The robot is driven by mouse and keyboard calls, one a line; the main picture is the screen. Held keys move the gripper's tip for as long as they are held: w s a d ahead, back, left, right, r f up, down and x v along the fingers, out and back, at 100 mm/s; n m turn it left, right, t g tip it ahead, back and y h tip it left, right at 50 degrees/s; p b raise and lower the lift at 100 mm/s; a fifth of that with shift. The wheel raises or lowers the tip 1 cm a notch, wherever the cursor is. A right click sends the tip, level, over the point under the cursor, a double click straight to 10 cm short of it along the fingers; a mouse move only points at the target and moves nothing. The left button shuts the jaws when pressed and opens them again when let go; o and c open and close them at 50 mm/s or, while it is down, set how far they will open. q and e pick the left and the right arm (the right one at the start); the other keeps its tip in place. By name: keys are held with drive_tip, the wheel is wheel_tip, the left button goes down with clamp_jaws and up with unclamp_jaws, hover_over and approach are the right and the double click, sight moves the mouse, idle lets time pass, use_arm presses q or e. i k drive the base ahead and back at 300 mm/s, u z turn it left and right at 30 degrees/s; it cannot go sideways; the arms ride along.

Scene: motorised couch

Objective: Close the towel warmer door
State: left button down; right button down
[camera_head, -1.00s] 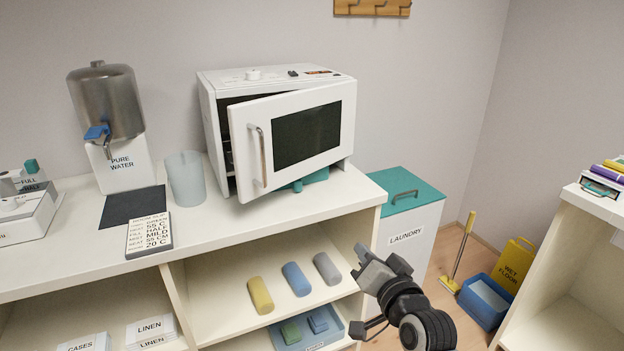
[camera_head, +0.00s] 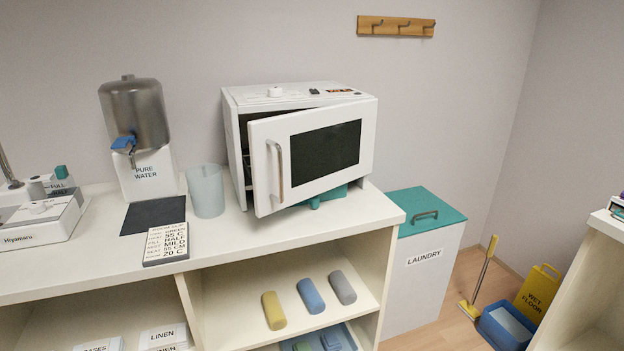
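The white towel warmer (camera_head: 300,92) stands on the shelf top in the head view. Its door (camera_head: 310,152) is partly open; the handle side at the left stands out toward me, and a dark gap shows behind it. The door has a dark window and a metal handle (camera_head: 276,172) on its left edge. The hinge side appears to be at the right. A teal thing (camera_head: 328,196) lies under the door and warmer. Neither of my grippers is in view.
A water dispenser (camera_head: 137,125) is further left. A laundry bin (camera_head: 425,262) stands right of the shelf. The counter in front of the door is clear.

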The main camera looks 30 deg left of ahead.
sight(295, 157)
drive_tip(key=z, duration=0.05)
drive_tip(key=i, duration=0.75)
drive_tip(key=u, duration=1.05)
